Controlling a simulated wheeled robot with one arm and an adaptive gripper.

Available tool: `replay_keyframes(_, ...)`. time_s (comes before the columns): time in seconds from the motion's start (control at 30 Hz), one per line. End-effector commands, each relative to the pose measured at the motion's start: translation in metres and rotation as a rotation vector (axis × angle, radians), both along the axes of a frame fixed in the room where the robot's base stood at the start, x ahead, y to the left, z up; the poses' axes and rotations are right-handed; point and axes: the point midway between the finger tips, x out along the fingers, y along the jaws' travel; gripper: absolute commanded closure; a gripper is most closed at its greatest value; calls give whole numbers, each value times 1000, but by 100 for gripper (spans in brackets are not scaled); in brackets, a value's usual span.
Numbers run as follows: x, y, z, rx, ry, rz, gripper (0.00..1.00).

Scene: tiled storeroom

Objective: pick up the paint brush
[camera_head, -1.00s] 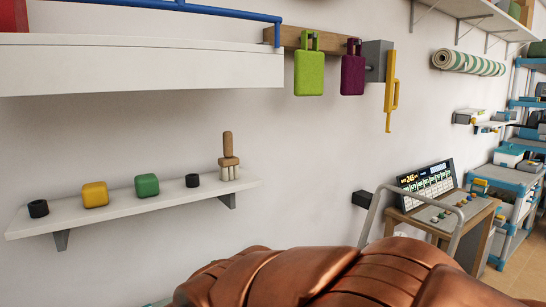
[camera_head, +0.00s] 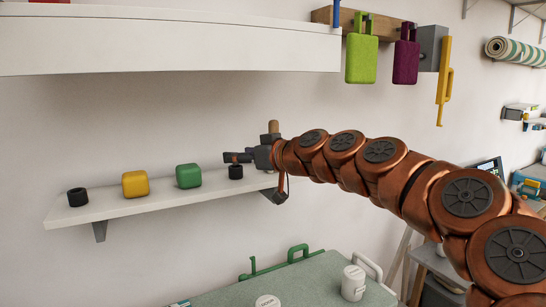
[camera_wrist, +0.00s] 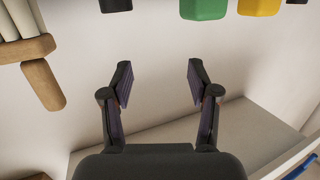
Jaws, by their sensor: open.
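The paint brush stands upright, bristles down, at the right end of the lower wall shelf (camera_head: 140,204). In the head view only the top of its wooden handle (camera_head: 273,127) shows; my gripper and arm hide the rest. In the wrist view, which looks upside down, the brush's wooden handle (camera_wrist: 43,85) and pale bristles stand at the upper left, outside the fingers. My gripper (camera_head: 228,157) reaches in front of the shelf's right end, pointing left. In the wrist view my gripper (camera_wrist: 160,75) has its fingers apart with nothing between them.
A thick white shelf (camera_head: 170,45) is above.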

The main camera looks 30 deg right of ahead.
Motion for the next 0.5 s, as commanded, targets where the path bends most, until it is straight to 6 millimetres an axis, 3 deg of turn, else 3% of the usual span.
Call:
replay_keyframes(0.03,7,-38,6,10,-50,-67,40)
replay_keyframes(0.1,11,-80,14,8,-104,-142,40)
replay_keyframes(0.2,11,-123,19,6,-152,-223,40)
replay_keyframes(0.33,12,-147,21,1,-174,-268,40)
replay_keyframes(0.5,25,-150,22,0,-176,-274,40)
